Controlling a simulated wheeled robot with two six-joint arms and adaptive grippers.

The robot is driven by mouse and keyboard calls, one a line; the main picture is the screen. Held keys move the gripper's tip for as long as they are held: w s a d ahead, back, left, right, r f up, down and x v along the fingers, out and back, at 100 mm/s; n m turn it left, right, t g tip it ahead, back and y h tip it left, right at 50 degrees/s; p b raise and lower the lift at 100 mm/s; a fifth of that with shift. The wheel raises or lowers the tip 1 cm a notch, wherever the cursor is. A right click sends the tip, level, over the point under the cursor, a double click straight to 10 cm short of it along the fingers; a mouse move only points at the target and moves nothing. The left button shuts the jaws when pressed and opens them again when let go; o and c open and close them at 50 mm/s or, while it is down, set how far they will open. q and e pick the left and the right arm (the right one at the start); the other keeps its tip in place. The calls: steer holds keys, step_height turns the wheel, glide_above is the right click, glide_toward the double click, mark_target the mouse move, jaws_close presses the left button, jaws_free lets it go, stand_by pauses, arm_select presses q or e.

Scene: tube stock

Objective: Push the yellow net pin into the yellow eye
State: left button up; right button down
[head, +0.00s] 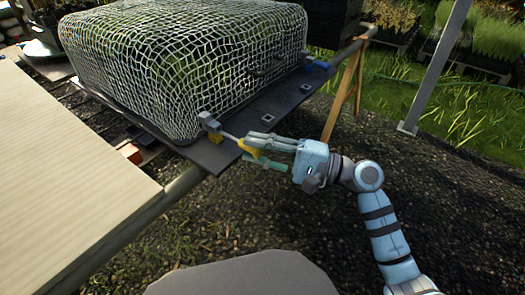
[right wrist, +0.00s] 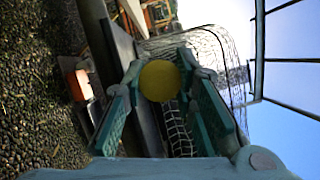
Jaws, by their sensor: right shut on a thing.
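The yellow net pin (head: 249,148) has a yellow handle and a pale shaft pointing left and slightly up. My right gripper (head: 262,151) is shut on its handle, off the near corner of the dark tray. In the right wrist view the round yellow end of the pin (right wrist: 159,80) sits between the two green-padded fingers (right wrist: 160,92). The yellow eye (head: 215,137) is at the tray's near corner, under a grey block (head: 209,122). The shaft's tip is close to the block and eye; I cannot tell whether it touches or enters. My left gripper is not in view.
A white net (head: 190,60) covers a box-shaped load on the dark tray (head: 240,130). A blue fitting (head: 315,64) is at the tray's far corner. A pale wooden tabletop (head: 60,190) lies at the left.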

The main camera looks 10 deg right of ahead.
steer(key=shift+d+b, duration=0.2)
steer(key=shift+b, duration=0.3)
stand_by(0.6)
steer(key=shift+a+f+b, duration=0.1)
steer(key=shift+b, duration=0.25)
steer(key=shift+w, duration=0.1)
steer(key=shift+a+b, duration=0.1)
steer(key=shift+b, duration=0.3)
steer(key=shift+w+a, duration=0.15)
steer(key=shift+w, duration=0.1)
stand_by(0.5)
